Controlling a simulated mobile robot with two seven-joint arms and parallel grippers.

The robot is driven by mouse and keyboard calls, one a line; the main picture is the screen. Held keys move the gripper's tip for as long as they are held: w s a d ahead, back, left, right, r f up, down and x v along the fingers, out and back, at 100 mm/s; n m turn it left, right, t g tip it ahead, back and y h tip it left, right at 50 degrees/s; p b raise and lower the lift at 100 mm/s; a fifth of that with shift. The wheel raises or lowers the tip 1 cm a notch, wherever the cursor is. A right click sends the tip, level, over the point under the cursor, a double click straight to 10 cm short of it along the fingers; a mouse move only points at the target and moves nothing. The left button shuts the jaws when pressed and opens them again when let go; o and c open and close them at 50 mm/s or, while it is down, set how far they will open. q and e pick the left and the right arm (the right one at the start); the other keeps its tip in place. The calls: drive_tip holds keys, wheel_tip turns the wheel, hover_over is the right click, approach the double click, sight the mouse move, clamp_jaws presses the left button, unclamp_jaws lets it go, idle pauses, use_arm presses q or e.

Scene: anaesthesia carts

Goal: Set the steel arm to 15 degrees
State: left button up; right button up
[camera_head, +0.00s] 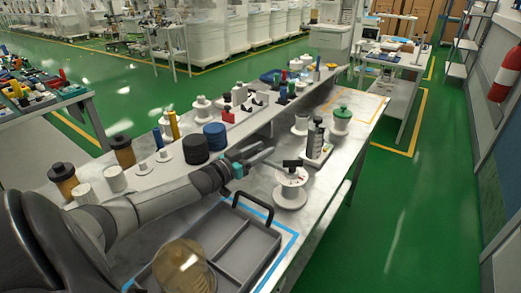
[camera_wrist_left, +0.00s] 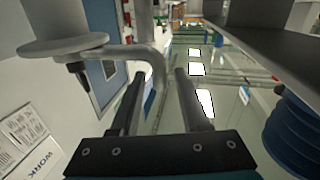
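A white round device (camera_head: 291,188) with a dial face and a black block on top stands on the bench, just right of my left gripper (camera_head: 262,154). In the left wrist view a grey steel arm (camera_wrist_left: 120,51) runs from a round disc (camera_wrist_left: 62,45) and bends at its end. My left gripper (camera_wrist_left: 160,88) is open there, its two dark fingers apart. The bent end of the steel arm lies near the left finger, between the fingers as seen; I cannot tell if they touch. The dial reading is too small to tell. My right gripper is not in view.
A grey tray (camera_head: 262,238) with a black handle and an amber dome (camera_head: 183,268) lies at the front. Blue-black stacked discs (camera_head: 215,136) stand behind my left gripper. A white rack (camera_head: 316,148) and a green-topped pot (camera_head: 341,120) stand farther right.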

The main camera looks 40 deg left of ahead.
use_arm(q)
drive_tip(key=shift+s, duration=0.1)
drive_tip(key=shift+s+a+p, duration=0.2)
drive_tip(key=shift+s+p, duration=0.5)
drive_tip(key=shift+s, duration=1.8)
drive_tip(key=shift+s+a+p, duration=0.2)
drive_tip(key=shift+s+p, duration=0.55)
drive_tip(key=shift+s, duration=1.75)
drive_tip(key=shift+s+a+p, duration=0.2)
drive_tip(key=shift+s+p, duration=0.5)
drive_tip(key=shift+s, duration=1.8)
drive_tip(key=shift+c, duration=0.3)
